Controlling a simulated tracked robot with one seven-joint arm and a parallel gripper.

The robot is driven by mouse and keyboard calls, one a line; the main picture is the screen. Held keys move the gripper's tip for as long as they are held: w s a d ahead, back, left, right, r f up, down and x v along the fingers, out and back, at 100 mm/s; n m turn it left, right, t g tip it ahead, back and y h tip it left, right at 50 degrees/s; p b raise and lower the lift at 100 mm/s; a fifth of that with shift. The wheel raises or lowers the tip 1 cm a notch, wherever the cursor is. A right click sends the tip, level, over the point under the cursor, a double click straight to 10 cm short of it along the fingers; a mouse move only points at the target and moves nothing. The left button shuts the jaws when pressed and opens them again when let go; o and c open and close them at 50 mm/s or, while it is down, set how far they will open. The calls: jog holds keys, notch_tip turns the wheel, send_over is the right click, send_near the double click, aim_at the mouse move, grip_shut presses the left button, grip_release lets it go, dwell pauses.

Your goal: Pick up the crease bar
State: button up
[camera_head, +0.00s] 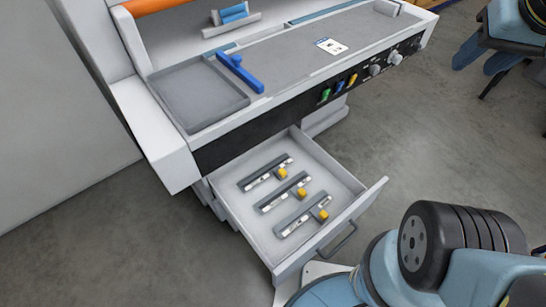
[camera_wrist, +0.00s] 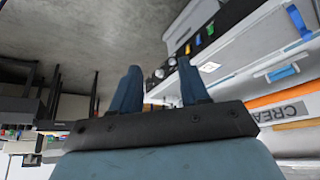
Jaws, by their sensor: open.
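Three similar grey bars lie side by side in the open drawer (camera_head: 338,168) in the head view: a back bar (camera_head: 262,175), a middle bar (camera_head: 280,195) and a front bar (camera_head: 299,218). Each has a pale label strip and a yellow knob at its right side. The labels are too small to read, so I cannot tell which is the crease bar. My gripper (camera_head: 483,62) is at the upper right of the head view, well away from the drawer. In the wrist view my gripper (camera_wrist: 160,82) has its two blue fingers apart with nothing between them.
The drawer sticks out below a machine (camera_head: 160,145) with knobs along its front. A blue handle-like piece (camera_head: 240,72) and a white card (camera_head: 331,46) lie on top. Floor (camera_head: 420,130) right of the drawer is clear.

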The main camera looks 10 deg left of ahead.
jog(key=o, duration=0.3)
jog(key=shift+w+a+f, duration=0.1)
jog(key=shift+w+f, duration=0.05)
jog(key=shift+w, duration=0.3)
jog(key=shift+o, duration=0.3)
jog(key=w+a+f+n+g, duration=0.1)
jog(key=w+a+f+n, duration=0.1)
jog(key=w+a+f, duration=0.4)
jog(key=w+a, duration=0.1)
jog(key=w, duration=0.2)
jog(key=shift+w+f+n+g+y, duration=0.15)
jog(key=shift+w+n+g+y, duration=0.05)
jog(key=shift+n+g+y, duration=0.1)
jog(key=n+g, duration=0.4)
jog(key=n, duration=0.3)
send_over(281, 170)
notch_tip(281, 170, down, 38)
jog(key=shift+w+f, duration=0.1)
jog(key=shift+f, duration=6.15)
